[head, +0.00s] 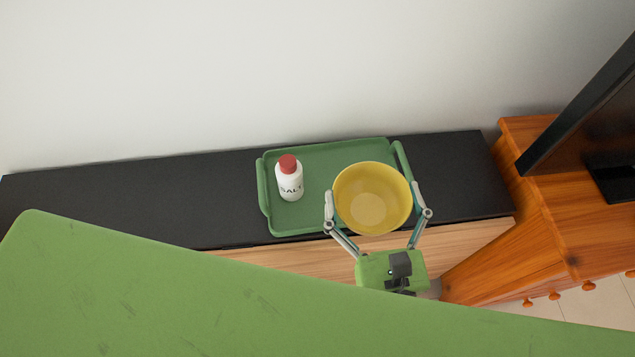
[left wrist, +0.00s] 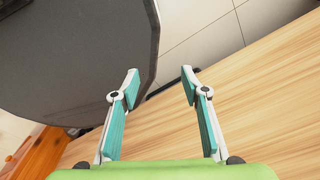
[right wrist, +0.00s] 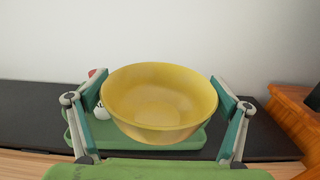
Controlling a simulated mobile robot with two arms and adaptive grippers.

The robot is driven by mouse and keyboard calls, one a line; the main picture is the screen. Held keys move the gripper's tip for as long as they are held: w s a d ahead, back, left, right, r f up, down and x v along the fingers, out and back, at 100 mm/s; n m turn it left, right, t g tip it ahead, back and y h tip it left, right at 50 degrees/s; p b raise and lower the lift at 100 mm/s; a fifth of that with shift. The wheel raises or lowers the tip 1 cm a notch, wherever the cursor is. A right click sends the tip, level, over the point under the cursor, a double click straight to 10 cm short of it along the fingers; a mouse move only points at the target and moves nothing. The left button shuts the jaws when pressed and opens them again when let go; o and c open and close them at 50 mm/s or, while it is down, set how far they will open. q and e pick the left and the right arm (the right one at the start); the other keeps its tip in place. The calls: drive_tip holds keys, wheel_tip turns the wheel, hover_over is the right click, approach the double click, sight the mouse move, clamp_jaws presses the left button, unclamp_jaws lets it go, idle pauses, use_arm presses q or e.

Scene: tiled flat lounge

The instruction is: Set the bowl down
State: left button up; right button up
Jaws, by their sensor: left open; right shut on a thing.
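A yellow bowl (head: 371,197) is held between the fingers of my right gripper (head: 378,206), one finger on each side. It shows large and upright in the right wrist view (right wrist: 160,100), over the right part of a green tray (head: 322,157). I cannot tell whether its base touches the tray. The tray also shows below the bowl in the right wrist view (right wrist: 82,140). My left gripper (left wrist: 160,82) is open and empty in the left wrist view, with wood and tiled floor beyond it. It does not show in the head view.
A white salt bottle with a red cap (head: 289,180) stands on the tray's left part. The tray rests on a black-topped cabinet (head: 130,194) against a white wall. Bare top lies left of the tray. An orange wooden unit (head: 540,220) with a dark screen (head: 590,112) stands right.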

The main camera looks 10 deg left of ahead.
sight(364, 177)
drive_tip(key=shift+s+a+y, duration=0.3)
drive_tip(key=shift+s+a, duration=0.05)
drive_tip(key=shift+a, duration=0.25)
drive_tip(key=shift+a+r, duration=0.2)
drive_tip(key=w+f, duration=0.1)
drive_tip(key=w, duration=0.1)
drive_tip(key=w+f, duration=0.1)
drive_tip(key=w, duration=0.2)
drive_tip(key=w+f+p, duration=0.1)
drive_tip(key=w, duration=0.1)
drive_tip(key=shift+w+a, duration=0.2)
drive_tip(key=shift+a, duration=0.2)
drive_tip(key=w+f+b, duration=0.1)
drive_tip(key=w+f, duration=0.1)
drive_tip(key=w+f+b, duration=0.1)
drive_tip(key=f, duration=0.1)
drive_tip(key=w+f+b, duration=0.1)
drive_tip(key=w+f, duration=0.1)
drive_tip(key=shift+w+a+f, duration=0.15)
drive_tip(key=shift+w+a, duration=0.15)
drive_tip(key=shift+a, duration=0.05)
use_arm(q)
drive_tip(key=shift+w+f+b, duration=0.1)
drive_tip(key=shift+f+b, duration=1.45)
drive_tip(key=shift+f, duration=1.35)
use_arm(e)
drive_tip(key=shift+w+f, duration=0.2)
drive_tip(key=shift+f, duration=1.45)
